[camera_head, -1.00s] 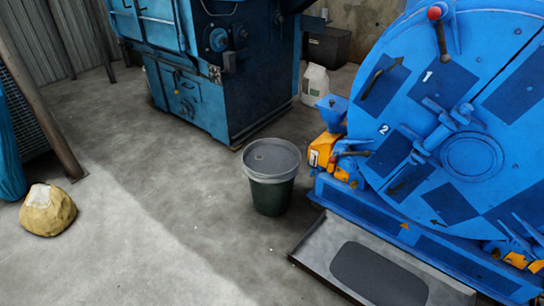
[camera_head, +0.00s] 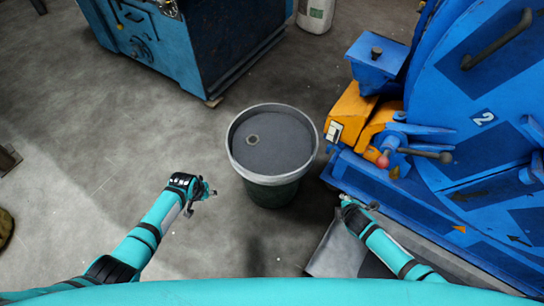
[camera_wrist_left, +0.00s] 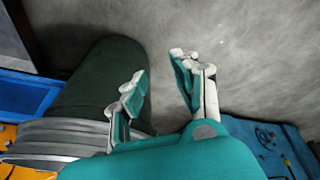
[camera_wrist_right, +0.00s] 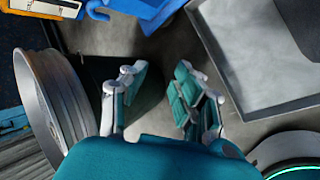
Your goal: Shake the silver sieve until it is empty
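The silver sieve (camera_head: 268,180) sits on top of a dark green bin (camera_head: 272,195) in the head view. Dark grey fill (camera_head: 285,140) covers its inside, with a small round ring-like piece (camera_head: 253,140) on it. The sieve's silver side (camera_wrist_right: 65,100) shows at the left in the right wrist view. The bin's dark side (camera_wrist_left: 105,80) shows in the left wrist view. My left gripper (camera_head: 208,189) is left of the bin, apart from the sieve, with its fingers (camera_wrist_left: 158,68) spread and empty. My right gripper (camera_head: 360,202) is right of the bin, open and empty.
A large blue drum machine (camera_head: 480,130) with an orange part (camera_head: 352,112) and levers stands close on the right. A blue cabinet (camera_head: 190,40) stands at the back left. A grey tray (camera_head: 335,250) lies near my right arm.

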